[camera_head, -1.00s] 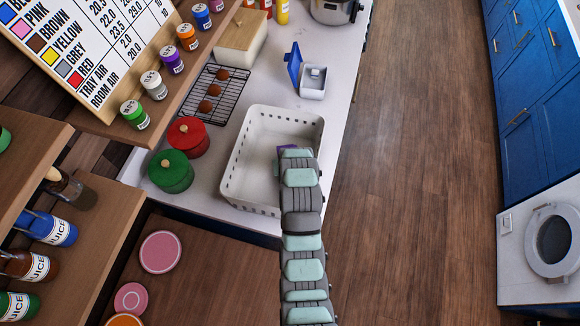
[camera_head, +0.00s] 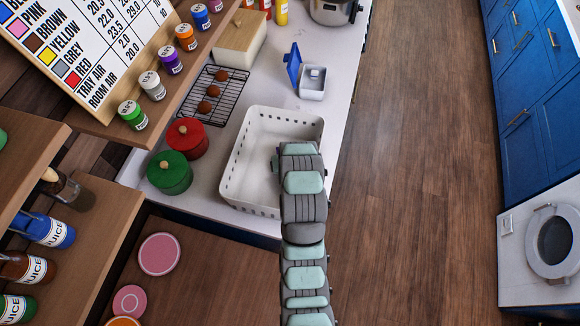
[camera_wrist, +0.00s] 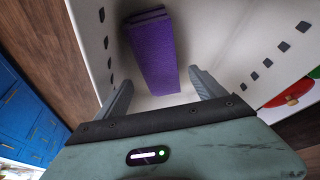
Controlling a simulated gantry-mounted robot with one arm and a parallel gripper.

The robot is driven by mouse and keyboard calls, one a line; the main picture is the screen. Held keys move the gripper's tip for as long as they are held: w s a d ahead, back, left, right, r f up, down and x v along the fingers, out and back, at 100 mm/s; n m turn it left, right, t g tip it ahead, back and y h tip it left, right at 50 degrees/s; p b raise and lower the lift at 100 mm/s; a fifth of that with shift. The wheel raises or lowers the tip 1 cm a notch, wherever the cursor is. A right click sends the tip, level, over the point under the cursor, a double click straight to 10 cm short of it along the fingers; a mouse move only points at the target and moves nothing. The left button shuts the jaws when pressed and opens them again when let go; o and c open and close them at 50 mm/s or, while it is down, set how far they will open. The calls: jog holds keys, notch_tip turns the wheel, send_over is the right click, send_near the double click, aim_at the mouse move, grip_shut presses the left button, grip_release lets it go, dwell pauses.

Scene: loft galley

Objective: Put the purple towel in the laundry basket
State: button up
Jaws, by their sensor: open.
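The white laundry basket (camera_head: 250,160) with slotted walls stands on the counter in the head view. Its wall also shows in the wrist view (camera_wrist: 90,40). The folded purple towel (camera_wrist: 152,50) is inside the basket in the wrist view, beyond my fingertips. My gripper (camera_wrist: 161,77) is open above the basket's inside, with one finger on each side of the towel's near end. I see no finger closed on the towel. In the head view my arm hides the towel and most of the gripper.
A red pot (camera_head: 187,138) and a green pot (camera_head: 170,172) stand left of the basket. A cooling rack (camera_head: 222,104) with brown balls and an open blue-lidded box (camera_head: 312,82) lie behind it. Open floor is to the right.

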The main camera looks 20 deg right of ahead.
jog(key=p+v, duration=0.3)
jog(key=v, duration=0.3)
